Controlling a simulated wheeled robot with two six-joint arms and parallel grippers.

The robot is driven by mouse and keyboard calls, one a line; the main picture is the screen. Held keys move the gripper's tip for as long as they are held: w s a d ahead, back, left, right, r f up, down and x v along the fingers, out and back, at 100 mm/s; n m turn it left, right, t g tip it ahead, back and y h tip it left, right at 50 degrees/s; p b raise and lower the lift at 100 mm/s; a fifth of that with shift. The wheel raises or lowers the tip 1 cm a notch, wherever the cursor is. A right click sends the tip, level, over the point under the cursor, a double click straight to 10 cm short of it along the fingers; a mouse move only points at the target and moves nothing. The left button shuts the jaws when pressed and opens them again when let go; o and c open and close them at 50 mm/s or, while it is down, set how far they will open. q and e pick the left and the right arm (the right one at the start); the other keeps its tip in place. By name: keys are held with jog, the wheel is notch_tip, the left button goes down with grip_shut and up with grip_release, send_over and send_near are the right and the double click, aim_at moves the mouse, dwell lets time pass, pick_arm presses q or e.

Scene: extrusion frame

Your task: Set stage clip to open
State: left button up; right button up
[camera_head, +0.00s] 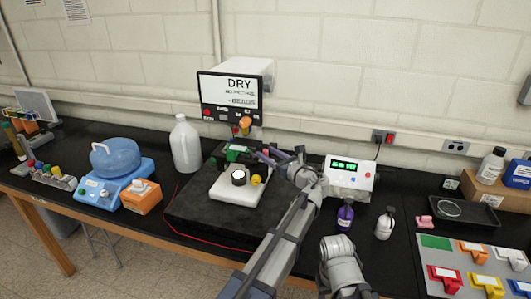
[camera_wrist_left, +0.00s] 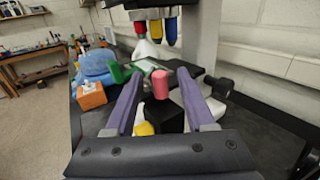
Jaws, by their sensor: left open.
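The microscope's pale stage and base (camera_head: 228,190) stand on a dark slab, with a round black-rimmed part and a yellow knob on them. A green part (camera_head: 236,153) sits at the stage's back. My left gripper (camera_head: 268,155) is at its right side. In the left wrist view my left gripper (camera_wrist_left: 159,76) is open. A pink-red cylindrical tip (camera_wrist_left: 161,83) appears between its purple fingers, with visible gaps on both sides. It may be the stage clip's handle; I cannot tell its position. The clip is not clear in the head view.
A screen reading DRY (camera_head: 231,88) stands behind the stage. Red, yellow and blue objectives (camera_wrist_left: 156,30) hang above my fingers. A white jug (camera_head: 185,145) is to the left. A white box with green display (camera_head: 349,176) and a purple bottle (camera_head: 345,215) stand right of the arm.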

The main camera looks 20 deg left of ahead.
pick_arm(q)
jog(key=shift+x, duration=0.85)
jog(key=shift+c, duration=0.2)
grip_shut()
